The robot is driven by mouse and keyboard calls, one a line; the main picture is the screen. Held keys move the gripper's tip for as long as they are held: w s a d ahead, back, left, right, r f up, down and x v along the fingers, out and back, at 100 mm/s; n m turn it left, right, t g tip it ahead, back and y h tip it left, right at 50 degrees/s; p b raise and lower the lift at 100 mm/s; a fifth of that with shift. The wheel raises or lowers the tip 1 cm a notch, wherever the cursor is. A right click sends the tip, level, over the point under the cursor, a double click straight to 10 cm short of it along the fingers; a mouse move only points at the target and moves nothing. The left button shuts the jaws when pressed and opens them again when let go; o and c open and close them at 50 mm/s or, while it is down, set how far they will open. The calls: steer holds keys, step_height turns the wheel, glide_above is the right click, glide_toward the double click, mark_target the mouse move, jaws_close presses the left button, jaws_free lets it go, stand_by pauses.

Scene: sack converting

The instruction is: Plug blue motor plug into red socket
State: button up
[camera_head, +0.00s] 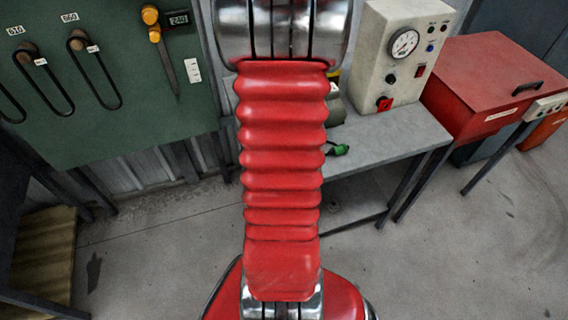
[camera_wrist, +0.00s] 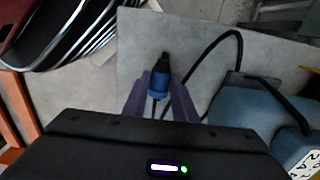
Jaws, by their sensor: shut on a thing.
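The blue motor plug (camera_wrist: 160,84) is in the wrist view, between the two purple fingers of my gripper (camera_wrist: 160,95), which is shut on it. Its black end points up in the picture, over a grey surface. A black cable (camera_wrist: 222,32) loops from near the plug to the blue-grey motor (camera_wrist: 248,116) at right. In the head view, the red socket (camera_head: 384,103) is low on the front of the pale control box (camera_head: 380,62). My red arm hides the gripper and plug there. The socket is not seen in the wrist view.
The control box stands on a grey bench (camera_head: 400,133). A green plug (camera_head: 338,150) lies at its front edge near my arm. A red cabinet (camera_head: 485,80) stands at right. A green tool board (camera_head: 110,75) hangs at left. Bare floor shows at lower right.

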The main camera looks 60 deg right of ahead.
steer(key=shift+r, duration=0.15)
step_height(320, 180, up, 10)
stand_by(0.5)
stand_by(0.4)
steer(key=w+a+n, duration=0.4)
steer(key=w+n, duration=0.1)
steer(key=w, duration=0.3)
steer(key=w+a+f+n, duration=0.1)
steer(key=w+a+n, duration=0.3)
steer(key=w, duration=0.4)
steer(key=w+a+n, duration=0.4)
steer(key=w+n, duration=0.1)
steer(key=w, duration=0.3)
steer(key=w+a+f+n, duration=0.1)
steer(key=w+a+n, duration=0.5)
steer(key=a, duration=0.6)
steer(key=w+a+n, duration=0.7)
steer(key=a, duration=0.5)
steer(key=shift+w+a+f, duration=0.35)
steer(key=shift+w, duration=0.05)
